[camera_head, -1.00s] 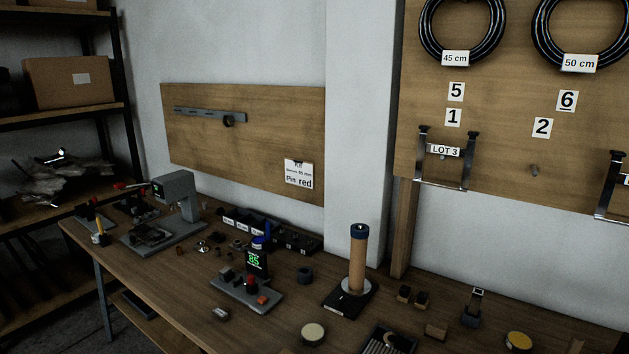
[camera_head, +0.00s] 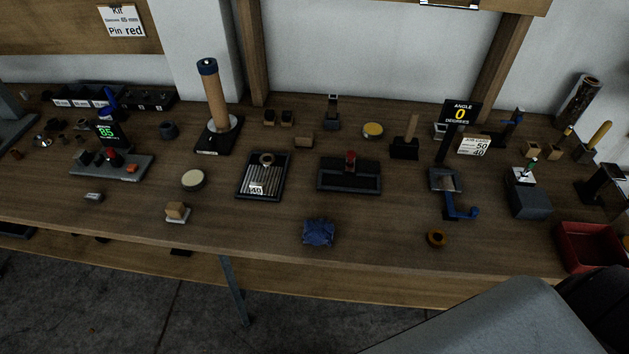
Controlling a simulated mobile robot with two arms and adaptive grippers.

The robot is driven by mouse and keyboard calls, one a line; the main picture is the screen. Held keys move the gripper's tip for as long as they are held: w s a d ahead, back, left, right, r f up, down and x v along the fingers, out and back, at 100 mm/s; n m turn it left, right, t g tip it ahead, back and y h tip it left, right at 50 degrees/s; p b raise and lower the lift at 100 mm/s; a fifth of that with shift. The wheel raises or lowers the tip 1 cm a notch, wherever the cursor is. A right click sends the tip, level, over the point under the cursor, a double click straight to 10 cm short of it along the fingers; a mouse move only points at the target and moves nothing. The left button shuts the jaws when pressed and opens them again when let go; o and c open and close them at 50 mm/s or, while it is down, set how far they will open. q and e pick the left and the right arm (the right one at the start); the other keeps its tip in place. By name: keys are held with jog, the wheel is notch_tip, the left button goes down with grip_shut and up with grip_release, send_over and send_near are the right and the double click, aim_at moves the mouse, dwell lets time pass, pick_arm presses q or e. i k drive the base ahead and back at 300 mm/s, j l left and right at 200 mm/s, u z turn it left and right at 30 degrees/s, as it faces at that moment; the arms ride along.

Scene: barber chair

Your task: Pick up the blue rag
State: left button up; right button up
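The blue rag (camera_head: 318,233) lies crumpled on the wooden workbench (camera_head: 270,232), near its front edge and around the middle of the view. Nothing covers it. Neither of my grippers shows in the view.
A dark tray of rods (camera_head: 263,176) and a black tray with a red knob (camera_head: 349,174) lie behind the rag. An orange-brown ring (camera_head: 437,239) is to its right. A red bin (camera_head: 588,247) stands at the right. A large grey shape (camera_head: 500,325) fills the lower right foreground.

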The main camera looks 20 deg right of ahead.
aim_at(316, 232)
jog(key=z, duration=0.7)
